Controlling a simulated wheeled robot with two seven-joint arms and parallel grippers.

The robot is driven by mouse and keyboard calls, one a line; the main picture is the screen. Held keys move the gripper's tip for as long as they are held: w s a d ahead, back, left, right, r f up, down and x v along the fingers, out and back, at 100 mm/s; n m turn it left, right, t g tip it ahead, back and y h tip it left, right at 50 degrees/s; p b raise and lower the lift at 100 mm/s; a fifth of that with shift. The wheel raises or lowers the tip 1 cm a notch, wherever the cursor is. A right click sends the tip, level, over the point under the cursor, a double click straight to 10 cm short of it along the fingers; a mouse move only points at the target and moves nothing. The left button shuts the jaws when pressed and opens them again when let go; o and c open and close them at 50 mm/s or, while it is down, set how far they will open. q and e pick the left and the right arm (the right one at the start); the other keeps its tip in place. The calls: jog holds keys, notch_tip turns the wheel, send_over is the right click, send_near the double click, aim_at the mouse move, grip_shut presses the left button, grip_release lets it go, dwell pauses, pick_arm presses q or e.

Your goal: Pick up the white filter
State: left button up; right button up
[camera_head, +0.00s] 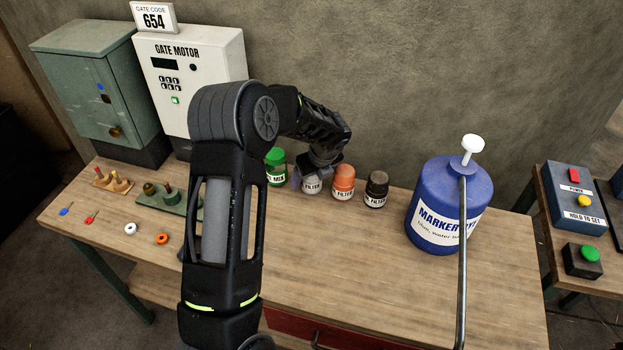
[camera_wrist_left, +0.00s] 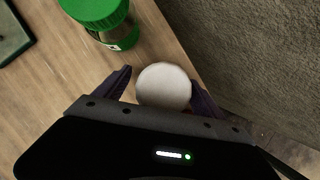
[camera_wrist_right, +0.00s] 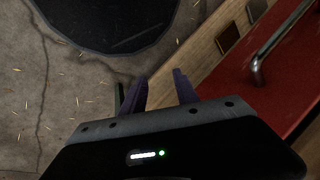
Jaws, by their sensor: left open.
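The white filter (camera_head: 312,186) stands on the wooden workbench, between a green jar and an orange filter. In the left wrist view its round white top (camera_wrist_left: 163,87) sits between the two fingers. My left gripper (camera_head: 318,172) is over the white filter in the head view, partly covering it. Its fingers (camera_wrist_left: 164,92) are open, one on each side of the filter; I cannot tell whether they touch it. My right gripper (camera_wrist_right: 160,90) shows only in its own wrist view, with its fingers apart and nothing between them.
The green jar (camera_head: 276,168) is close on the left, and the orange filter (camera_head: 343,183) and dark filter (camera_head: 376,189) on the right. A blue marker dye jug (camera_head: 447,200) stands further right. The wall is close behind. The bench (camera_head: 330,260) front is clear.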

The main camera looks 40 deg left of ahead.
dwell(0.5)
pick_arm(q)
jog(key=shift+r, duration=0.1)
jog(key=c, duration=1.7)
notch_tip(320, 180, up, 10)
jog(key=shift+b, duration=0.65)
